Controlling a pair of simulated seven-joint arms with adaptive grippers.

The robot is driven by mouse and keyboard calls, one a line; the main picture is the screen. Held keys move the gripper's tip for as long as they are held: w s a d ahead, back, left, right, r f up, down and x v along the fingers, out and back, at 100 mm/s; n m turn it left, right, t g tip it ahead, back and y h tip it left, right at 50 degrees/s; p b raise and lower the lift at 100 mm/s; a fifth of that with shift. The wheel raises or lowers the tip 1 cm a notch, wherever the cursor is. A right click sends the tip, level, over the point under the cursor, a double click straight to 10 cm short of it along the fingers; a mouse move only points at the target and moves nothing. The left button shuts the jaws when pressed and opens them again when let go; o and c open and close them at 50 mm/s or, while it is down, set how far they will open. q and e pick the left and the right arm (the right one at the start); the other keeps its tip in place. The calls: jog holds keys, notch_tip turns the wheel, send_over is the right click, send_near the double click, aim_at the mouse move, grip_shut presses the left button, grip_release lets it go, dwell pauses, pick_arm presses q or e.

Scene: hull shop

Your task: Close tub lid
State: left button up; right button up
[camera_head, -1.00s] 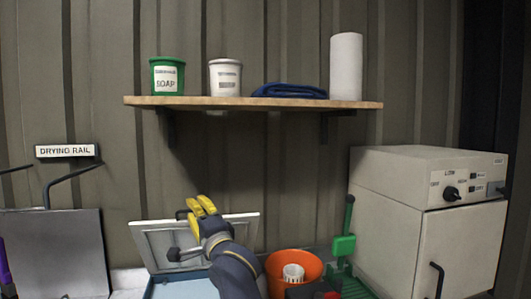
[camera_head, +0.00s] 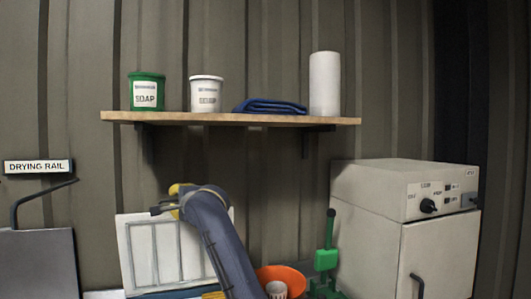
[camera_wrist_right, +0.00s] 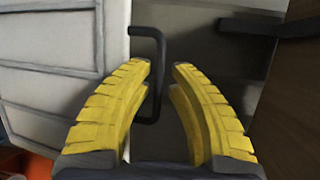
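The tub's pale panelled lid (camera_head: 165,255) stands raised and close to upright at the bottom left of the head view. Only a strip of the blue tub (camera_head: 165,295) shows below it. My right gripper (camera_head: 178,192) is at the lid's top edge, its fingers partly hidden behind its own arm. In the right wrist view its yellow fingers (camera_wrist_right: 160,75) are apart with a gap between them. A dark handle (camera_wrist_right: 150,32) juts from the edge of the lid (camera_wrist_right: 60,70) and passes partly behind the left finger. Contact cannot be told. My left gripper is not identifiable.
An orange bucket (camera_head: 290,276) with a white cup (camera_head: 276,290) stands right of the tub. A wooden shelf (camera_head: 230,118) hangs above. A yellow patch (camera_head: 213,295) shows at the bottom edge.

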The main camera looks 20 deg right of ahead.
jog(key=shift+w+g, duration=0.8)
jog(key=shift+w, duration=1.95)
jog(key=a+v, duration=0.1)
jog(key=v, duration=1.6)
jog(key=w+d+r+m+t, duration=0.2)
jog(key=d+r+m+t, duration=0.1)
jog(key=d, duration=0.7)
jog(key=w+d+r+m+t, duration=0.2)
jog(key=d+r+t, duration=0.4)
jog(key=d, duration=0.5)
jog(key=shift+r+m+h, duration=0.3)
jog(key=shift+r+m, duration=0.35)
jog(key=shift+m, duration=0.15)
